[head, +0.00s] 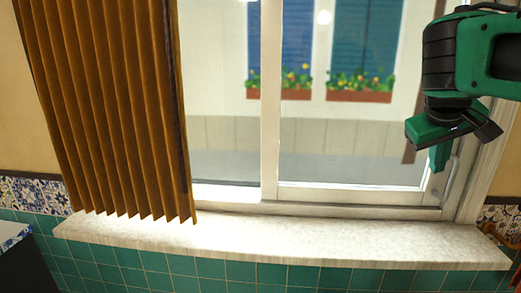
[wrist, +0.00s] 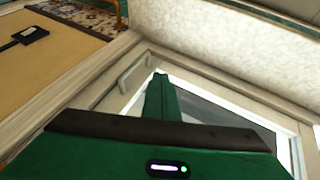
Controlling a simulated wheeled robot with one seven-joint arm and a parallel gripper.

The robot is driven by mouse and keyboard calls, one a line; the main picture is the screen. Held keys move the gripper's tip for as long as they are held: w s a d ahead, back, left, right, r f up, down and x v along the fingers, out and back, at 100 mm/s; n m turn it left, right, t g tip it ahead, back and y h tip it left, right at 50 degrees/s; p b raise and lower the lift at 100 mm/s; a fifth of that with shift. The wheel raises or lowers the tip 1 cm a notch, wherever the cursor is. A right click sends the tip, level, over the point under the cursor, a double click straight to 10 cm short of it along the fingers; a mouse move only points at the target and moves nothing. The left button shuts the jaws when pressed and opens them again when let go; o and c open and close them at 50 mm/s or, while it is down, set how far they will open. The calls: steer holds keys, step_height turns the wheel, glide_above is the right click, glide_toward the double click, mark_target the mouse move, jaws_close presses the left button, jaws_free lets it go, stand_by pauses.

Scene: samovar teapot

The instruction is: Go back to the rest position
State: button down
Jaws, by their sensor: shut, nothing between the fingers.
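My gripper (head: 438,158) is at the right of the head view, in front of the right side of the window, its fingers pointing down. In the wrist view its green fingers (wrist: 161,97) are pressed together, with nothing between them. The window's metal handle (head: 446,180) shows just below and right of the fingers in the head view. The same handle (wrist: 134,72) is left of the fingertips in the wrist view. I cannot tell how far the fingers are from the handle, but no grip on it shows.
A bare stone sill (head: 290,240) runs under the window, above green tiles (head: 215,270). A brown pleated curtain (head: 105,110) hangs on the left. The window frame (head: 270,100) stands behind my arm. A dark wall plate (wrist: 30,34) is on the beige wall.

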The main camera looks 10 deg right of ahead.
steer(key=s+a+f+m+g+y, duration=0.2)
steer(key=s+f+y, duration=0.1)
steer(key=s+f, duration=0.5)
steer(key=s+a+f+m+g+y, duration=0.2)
steer(key=s+a+f, duration=0.1)
steer(key=s+f, duration=0.6)
step_height(320, 180, down, 4)
steer(key=shift+s+f+m+y, duration=0.2)
steer(key=shift+m+y, duration=0.1)
steer(key=shift+y, duration=0.1)
steer(key=shift+w+f, duration=0.2)
steer(key=shift+w, duration=0.4)
steer(key=shift+s, duration=0.15)
